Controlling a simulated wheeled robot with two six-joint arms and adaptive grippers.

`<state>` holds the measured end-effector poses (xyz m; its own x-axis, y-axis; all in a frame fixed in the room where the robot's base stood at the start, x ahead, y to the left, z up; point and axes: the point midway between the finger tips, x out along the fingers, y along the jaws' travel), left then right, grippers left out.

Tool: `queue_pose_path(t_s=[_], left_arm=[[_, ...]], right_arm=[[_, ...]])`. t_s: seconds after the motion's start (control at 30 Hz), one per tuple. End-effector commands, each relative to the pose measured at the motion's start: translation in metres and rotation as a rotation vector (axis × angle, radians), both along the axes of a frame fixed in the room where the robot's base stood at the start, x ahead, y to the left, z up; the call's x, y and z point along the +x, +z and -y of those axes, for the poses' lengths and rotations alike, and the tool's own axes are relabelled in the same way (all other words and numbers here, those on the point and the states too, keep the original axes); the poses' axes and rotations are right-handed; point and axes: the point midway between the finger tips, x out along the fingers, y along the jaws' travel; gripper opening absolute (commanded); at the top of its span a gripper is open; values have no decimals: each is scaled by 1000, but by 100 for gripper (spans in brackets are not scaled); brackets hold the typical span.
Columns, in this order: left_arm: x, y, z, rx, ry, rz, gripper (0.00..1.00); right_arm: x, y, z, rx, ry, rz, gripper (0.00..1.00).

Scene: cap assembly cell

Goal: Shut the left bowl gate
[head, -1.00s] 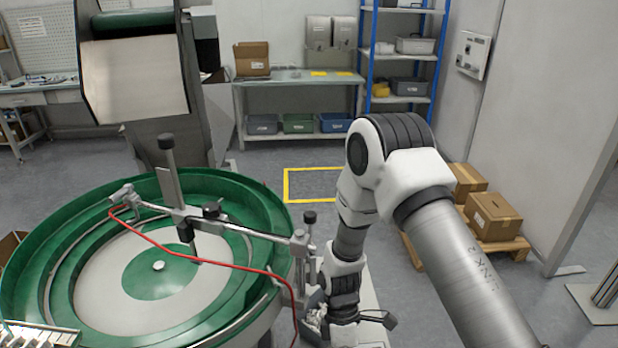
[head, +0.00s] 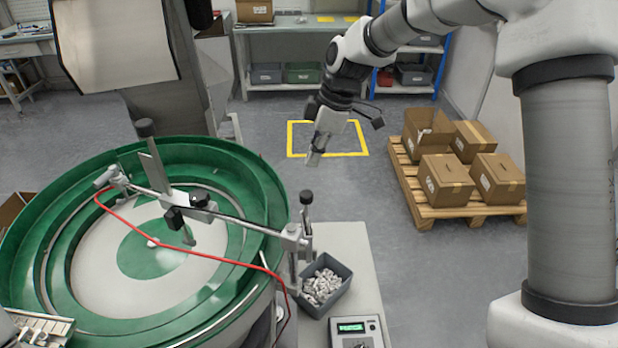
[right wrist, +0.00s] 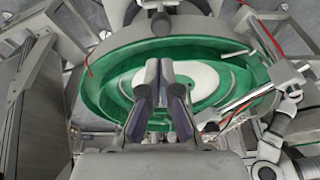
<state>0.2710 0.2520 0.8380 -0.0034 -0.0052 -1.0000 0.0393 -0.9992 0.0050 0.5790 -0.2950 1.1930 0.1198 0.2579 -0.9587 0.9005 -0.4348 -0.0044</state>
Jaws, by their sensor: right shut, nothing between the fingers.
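A large green vibratory bowl (head: 266,178) with a pale floor fills the lower left of the head view. A metal bar with clamps (head: 235,219) and a red cable (head: 205,257) cross it. I cannot tell for sure which part is the gate; an upright flat plate with a black knob (head: 152,165) stands at the bar. My right gripper (head: 313,161) is shut and empty, in the air to the right of the bowl and apart from it. In the right wrist view its fingers (right wrist: 160,78) are together, with a green bowl (right wrist: 105,85) behind them. My left gripper is out of view.
A grey bin of small white parts (head: 343,292) and a control box with a green display (head: 350,325) sit on a pale stand (head: 352,240) right of the bowl. A pallet (head: 425,212) of cartons stands farther right. The floor between is open.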

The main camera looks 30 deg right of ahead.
Motion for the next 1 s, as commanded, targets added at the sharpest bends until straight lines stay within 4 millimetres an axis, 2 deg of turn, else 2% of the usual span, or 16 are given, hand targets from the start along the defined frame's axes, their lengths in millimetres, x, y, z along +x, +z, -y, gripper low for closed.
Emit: queue_pose_path(t_s=[0.17, 0.3, 0.47, 0.83, 1.0], left_arm=[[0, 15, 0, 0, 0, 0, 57], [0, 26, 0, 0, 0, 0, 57], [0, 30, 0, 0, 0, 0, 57], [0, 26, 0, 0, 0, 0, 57], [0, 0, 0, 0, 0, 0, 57]], right_arm=[[4, -35, -10, -1, 0, -5, 0], [4, -59, -10, 0, -1, -4, 0], [4, -75, -10, 1, -2, -1, 0], [4, -81, -10, 0, 0, 0, 0], [4, -106, -10, 0, 0, 0, 0]])
